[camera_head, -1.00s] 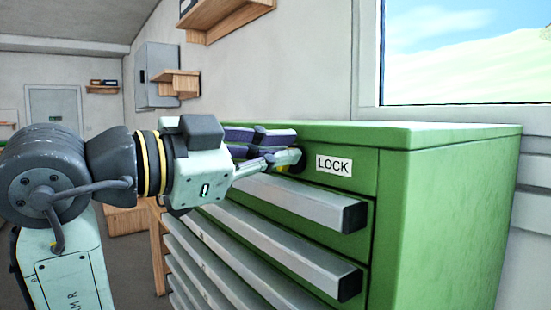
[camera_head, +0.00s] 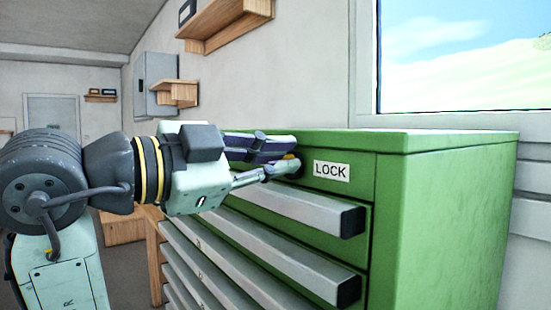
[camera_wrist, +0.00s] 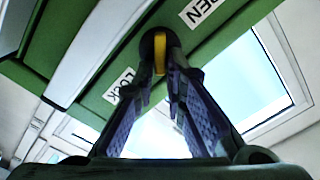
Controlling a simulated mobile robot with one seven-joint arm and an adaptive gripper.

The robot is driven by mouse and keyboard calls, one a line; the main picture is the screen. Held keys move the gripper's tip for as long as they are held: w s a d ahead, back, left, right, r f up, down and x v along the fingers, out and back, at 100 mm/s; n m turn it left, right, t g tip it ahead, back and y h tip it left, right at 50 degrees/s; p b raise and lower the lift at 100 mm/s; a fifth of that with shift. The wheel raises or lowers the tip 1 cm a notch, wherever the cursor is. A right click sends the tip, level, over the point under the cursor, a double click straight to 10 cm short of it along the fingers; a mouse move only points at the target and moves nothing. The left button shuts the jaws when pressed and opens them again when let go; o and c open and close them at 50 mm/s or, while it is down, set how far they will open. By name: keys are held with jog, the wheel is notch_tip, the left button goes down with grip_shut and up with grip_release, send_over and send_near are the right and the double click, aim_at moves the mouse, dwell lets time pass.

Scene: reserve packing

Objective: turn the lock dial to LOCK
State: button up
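The lock dial (camera_wrist: 160,48) is a round dark knob with a yellow grip bar, on the green cabinet's top front panel. In the wrist view the bar stands nearly upright, between the LOCK label (camera_wrist: 119,84) at lower left and the OPEN label (camera_wrist: 203,10) at upper right. My gripper (camera_wrist: 162,72) has its two fingertips on either side of the bar and seems closed on it. In the head view my gripper (camera_head: 278,165) reaches the panel left of the LOCK label (camera_head: 332,171). The dial is mostly hidden there, and the OPEN label is out of sight.
The green cabinet (camera_head: 445,215) has several drawers with long grey handles (camera_head: 290,207) just below my gripper. A wooden shelf (camera_head: 225,22) is on the wall above. A window (camera_head: 460,60) is at the right. The cabinet top is clear.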

jog(key=o, duration=0.3)
jog(key=v, duration=1.2)
